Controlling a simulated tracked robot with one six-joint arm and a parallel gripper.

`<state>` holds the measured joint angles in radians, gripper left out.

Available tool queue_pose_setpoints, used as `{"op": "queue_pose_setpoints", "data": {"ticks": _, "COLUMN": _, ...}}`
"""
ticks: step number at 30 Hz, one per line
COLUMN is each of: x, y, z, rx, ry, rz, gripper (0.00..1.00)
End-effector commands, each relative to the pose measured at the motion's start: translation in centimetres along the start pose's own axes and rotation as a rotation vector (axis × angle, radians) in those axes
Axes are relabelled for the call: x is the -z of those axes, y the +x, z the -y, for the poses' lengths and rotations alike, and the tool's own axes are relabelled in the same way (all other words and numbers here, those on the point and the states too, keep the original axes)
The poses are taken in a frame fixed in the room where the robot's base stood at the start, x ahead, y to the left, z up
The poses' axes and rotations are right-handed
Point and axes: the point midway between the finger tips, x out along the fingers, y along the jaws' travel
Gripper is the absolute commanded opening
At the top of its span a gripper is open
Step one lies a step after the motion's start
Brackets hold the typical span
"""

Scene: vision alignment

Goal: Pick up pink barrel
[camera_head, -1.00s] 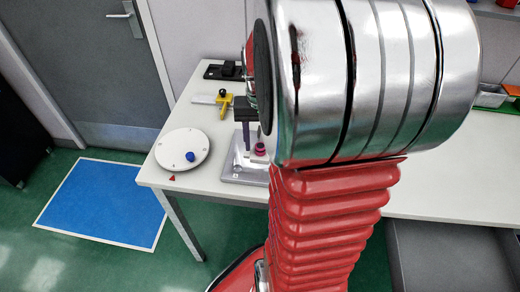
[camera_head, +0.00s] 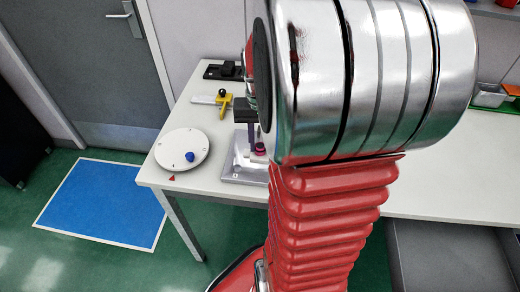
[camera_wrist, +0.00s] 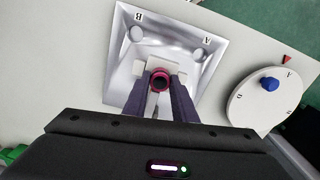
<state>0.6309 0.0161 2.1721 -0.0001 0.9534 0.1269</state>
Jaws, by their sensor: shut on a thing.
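The pink barrel (camera_wrist: 161,81) is a short dark-pink ring-like cylinder with a dark centre, seen end-on in the wrist view. My gripper (camera_wrist: 161,87) has its two purple-grey fingers closed against the barrel's sides. The barrel is over a silver square tray (camera_wrist: 118,72) marked A and B, at its pale central block; whether it touches the block cannot be told. In the head view, the barrel (camera_head: 260,149) shows beside my gripper's finger (camera_head: 252,136), above the tray (camera_head: 234,174). My arm hides part of the tray there.
A round white turntable (camera_head: 171,151) with a blue knob (camera_head: 190,157) stands left of the tray. A yellow-handled caliper-like tool (camera_head: 225,104) and a black device (camera_head: 221,72) lie behind. The white table's (camera_head: 440,170) right side is mostly clear.

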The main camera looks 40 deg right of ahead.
Motion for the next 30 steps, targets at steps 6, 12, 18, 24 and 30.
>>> {"op": "queue_pose_setpoints", "data": {"ticks": 6, "x": 0.0, "y": 0.0, "z": 0.0, "rx": 0.0, "ry": 0.0, "rz": 0.0, "gripper": 0.04}}
{"op": "queue_pose_setpoints", "data": {"ticks": 12, "x": 0.0, "y": 0.0, "z": 0.0, "rx": 0.0, "ry": 0.0, "rz": 0.0, "gripper": 0.02}}
{"op": "queue_pose_setpoints", "data": {"ticks": 18, "x": 0.1, "y": -0.8, "z": 0.0, "rx": 0.0, "ry": -0.001, "rz": -0.002, "gripper": 0.02}}
{"op": "queue_pose_setpoints", "data": {"ticks": 24, "x": 0.1, "y": -3.5, "z": 0.1, "rx": 0.001, "ry": -0.001, "rz": -0.005, "gripper": 0.02}}
{"op": "queue_pose_setpoints", "data": {"ticks": 30, "x": 0.1, "y": -7.1, "z": 0.1, "rx": 0.001, "ry": -0.001, "rz": -0.005, "gripper": 0.02}}
